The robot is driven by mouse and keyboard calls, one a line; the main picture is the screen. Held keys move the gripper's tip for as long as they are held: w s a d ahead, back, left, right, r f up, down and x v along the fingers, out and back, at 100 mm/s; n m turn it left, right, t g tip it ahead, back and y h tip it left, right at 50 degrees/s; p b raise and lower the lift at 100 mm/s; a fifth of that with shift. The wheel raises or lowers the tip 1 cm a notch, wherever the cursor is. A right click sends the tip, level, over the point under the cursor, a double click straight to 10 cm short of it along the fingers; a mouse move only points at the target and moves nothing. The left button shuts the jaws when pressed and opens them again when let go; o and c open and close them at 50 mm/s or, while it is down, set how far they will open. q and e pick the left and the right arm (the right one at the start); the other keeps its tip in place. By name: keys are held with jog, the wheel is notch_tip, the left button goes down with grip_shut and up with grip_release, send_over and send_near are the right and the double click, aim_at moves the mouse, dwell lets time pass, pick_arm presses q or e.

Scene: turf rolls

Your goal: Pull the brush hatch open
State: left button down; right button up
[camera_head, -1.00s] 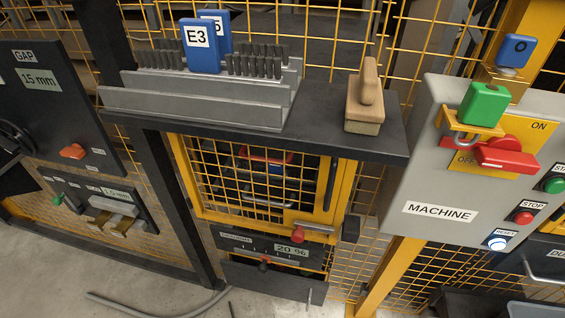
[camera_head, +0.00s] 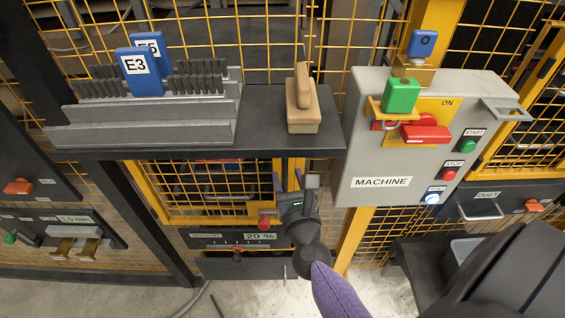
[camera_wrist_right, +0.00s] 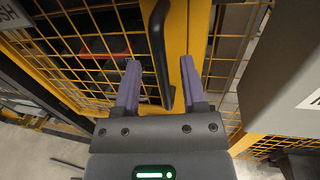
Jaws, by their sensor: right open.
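The brush hatch (camera_head: 205,219) is a yellow-framed mesh door under the dark shelf, and it looks shut. Its upright black bar handle (camera_wrist_right: 160,50) shows in the right wrist view, on the yellow frame post. My right gripper (camera_head: 288,182) is in front of the hatch's right side. In the right wrist view the same gripper (camera_wrist_right: 160,82) is open, its purple fingers one on each side of the handle's line. I cannot tell how deep the handle sits between them. A red knob (camera_head: 263,221) is at the hatch's lower edge. My left gripper is not in view.
The shelf (camera_head: 260,115) overhangs the hatch and holds a wooden hand brush (camera_head: 302,105) and a grey rack (camera_head: 150,125) with blue E3 block (camera_head: 139,72). The grey machine control box (camera_head: 365,140) stands close to the right.

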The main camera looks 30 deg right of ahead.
aim_at(285, 171)
jog(key=x, duration=0.3)
jog(key=shift+w+d, duration=0.1)
jog(key=shift+w, duration=0.05)
grip_shut()
dwell(1.3)
